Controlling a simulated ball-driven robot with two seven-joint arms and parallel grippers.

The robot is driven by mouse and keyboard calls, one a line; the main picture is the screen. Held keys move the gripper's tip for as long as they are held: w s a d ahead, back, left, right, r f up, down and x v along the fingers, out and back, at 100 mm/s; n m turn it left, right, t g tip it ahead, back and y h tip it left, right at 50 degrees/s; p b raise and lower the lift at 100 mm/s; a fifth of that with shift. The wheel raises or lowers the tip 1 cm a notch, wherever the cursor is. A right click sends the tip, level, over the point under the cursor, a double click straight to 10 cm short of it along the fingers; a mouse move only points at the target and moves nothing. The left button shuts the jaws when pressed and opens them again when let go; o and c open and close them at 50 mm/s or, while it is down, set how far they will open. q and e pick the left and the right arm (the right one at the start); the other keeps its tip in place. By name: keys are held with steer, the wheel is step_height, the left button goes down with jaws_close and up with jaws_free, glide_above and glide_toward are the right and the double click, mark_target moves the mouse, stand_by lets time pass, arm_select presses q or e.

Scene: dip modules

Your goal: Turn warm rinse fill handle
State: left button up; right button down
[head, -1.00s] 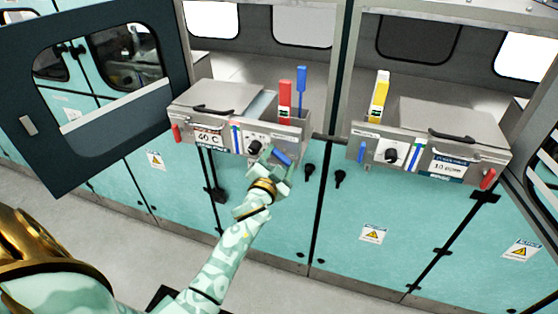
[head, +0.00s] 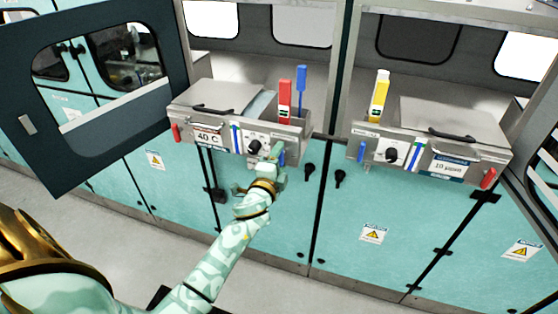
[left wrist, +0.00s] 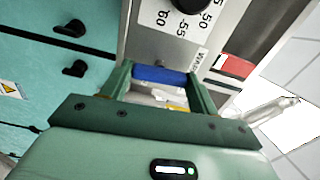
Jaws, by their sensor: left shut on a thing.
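The warm rinse module (head: 225,143) is the left steel unit, with "40 C" on its front display. Its blue fill handle (head: 282,159) is at the right end of the front panel and hangs about upright. My left gripper (head: 276,160) is at this handle, with its fingers partly covering it. In the left wrist view the blue handle (left wrist: 158,75) lies across between the two green fingertips, and the gripper is shut on it. My right gripper is in neither view.
A black dial (head: 254,147) sits just left of the handle. A red handle (head: 176,133) is at the module's left end. Red and blue upright tabs stand above the module. A second steel module (head: 420,155) is to the right. A dark open door (head: 100,90) is at left.

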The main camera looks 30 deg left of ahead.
arm_select(q)
steer(key=shift+m, duration=0.6)
steer(key=o, duration=1)
steer(key=b+v, duration=0.1)
steer(key=v, duration=1.5)
steer(key=shift+s+d+b, duration=0.1)
steer(key=shift+b, duration=0.2)
